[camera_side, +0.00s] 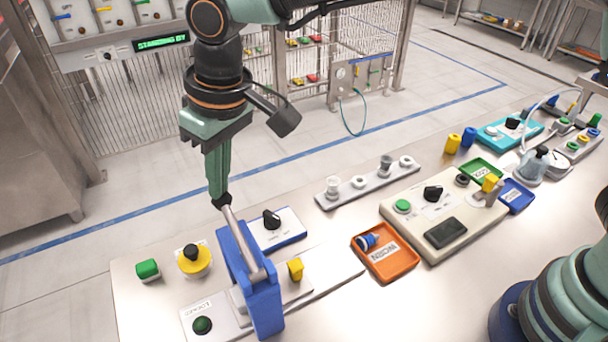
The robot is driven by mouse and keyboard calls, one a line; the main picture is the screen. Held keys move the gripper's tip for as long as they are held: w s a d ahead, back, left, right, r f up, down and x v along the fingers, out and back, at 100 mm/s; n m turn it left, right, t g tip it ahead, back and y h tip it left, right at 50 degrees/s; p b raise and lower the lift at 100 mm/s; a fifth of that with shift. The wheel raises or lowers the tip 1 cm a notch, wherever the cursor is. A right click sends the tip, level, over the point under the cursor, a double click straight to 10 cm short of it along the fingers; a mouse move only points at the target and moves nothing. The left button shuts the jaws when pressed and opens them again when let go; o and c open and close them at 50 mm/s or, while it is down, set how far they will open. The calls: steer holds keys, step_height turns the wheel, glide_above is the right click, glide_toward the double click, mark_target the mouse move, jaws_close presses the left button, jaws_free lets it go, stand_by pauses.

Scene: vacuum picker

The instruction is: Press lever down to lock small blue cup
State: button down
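The metal lever (243,242) is a grey rod sloping up and left out of a blue frame (265,310) at the front left. My gripper (221,200) points down with its fingers together, and its dark tips meet the lever's upper end. I cannot tell whether the tips grip the rod or only touch it. The frame stands over a grey fixture marked LOCKED, with a dark green round lamp or button (202,325). A small blue cup (367,241) lies on its side in the orange WORN tray (402,268). No blue cup can be made out inside the frame.
A beige control box (445,213) is farther right. The front middle table is clear.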

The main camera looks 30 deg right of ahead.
mark_target(224, 203)
steer(key=shift+f, duration=2.35)
steer(key=shift+r, duration=0.1)
steer(key=shift+r, duration=5)
steer(key=d+r+m+t, duration=0.2)
steer(key=d+r+m, duration=0.15)
steer(key=d, duration=1.75)
steer(key=s+d+f+m+t, duration=0.1)
steer(key=s+d, duration=0.3)
steer(key=d, duration=0.4)
steer(key=s+d+f+m+t+h, duration=0.1)
steer(key=s+d+f, duration=0.2)
steer(key=d, duration=0.5)
steer(key=shift+s+f+h, duration=0.25)
steer(key=shift+s+h, duration=0.05)
steer(key=shift+s, duration=0.6)
